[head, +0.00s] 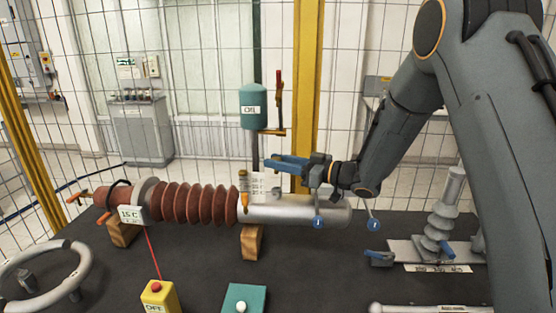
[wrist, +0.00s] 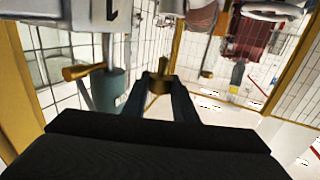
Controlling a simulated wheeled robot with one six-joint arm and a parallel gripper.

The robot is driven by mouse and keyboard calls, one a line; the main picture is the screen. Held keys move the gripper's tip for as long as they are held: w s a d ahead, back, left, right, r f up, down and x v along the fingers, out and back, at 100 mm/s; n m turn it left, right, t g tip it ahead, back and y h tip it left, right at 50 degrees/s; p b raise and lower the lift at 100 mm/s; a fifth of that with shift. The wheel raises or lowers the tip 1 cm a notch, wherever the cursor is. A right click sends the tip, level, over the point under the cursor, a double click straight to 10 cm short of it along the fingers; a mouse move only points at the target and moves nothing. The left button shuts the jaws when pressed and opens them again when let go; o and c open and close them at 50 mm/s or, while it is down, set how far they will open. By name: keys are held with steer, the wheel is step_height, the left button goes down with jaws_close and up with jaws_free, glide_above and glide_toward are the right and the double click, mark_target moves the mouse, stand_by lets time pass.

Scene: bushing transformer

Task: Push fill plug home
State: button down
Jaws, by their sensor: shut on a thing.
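My gripper (head: 268,163) has blue fingers and is above the silver cylinder (head: 290,209) of the bushing, near the white label plate. In the wrist view my gripper (wrist: 162,80) is shut on a brass plug-like piece (wrist: 160,86), which I take for the fill plug. A narrow brass stem rises from it in that view. In the head view I cannot make out the held piece or whether it touches the cylinder. An upright brass fitting (head: 244,190) stands at the left end of the cylinder, left of my fingertips.
The brown ribbed bushing (head: 195,203) lies on wooden blocks (head: 252,242). A teal oil tank (head: 254,106) with a brass valve (head: 270,132) hangs behind my gripper. A yellow button box (head: 159,297) and a grey ring (head: 72,258) are at the front left. A grey insulator stands at right (head: 438,220).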

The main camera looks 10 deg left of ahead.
steer(key=shift+f+b, duration=0.9)
steer(key=shift+f, duration=1)
steer(key=shift+f+b, duration=0.4)
steer(key=shift+f, duration=0.05)
stand_by(2.2)
steer(key=shift+a+r, duration=0.1)
steer(key=shift+r, duration=0.1)
stand_by(0.7)
steer(key=shift+f, duration=0.15)
stand_by(1.0)
stand_by(1.4)
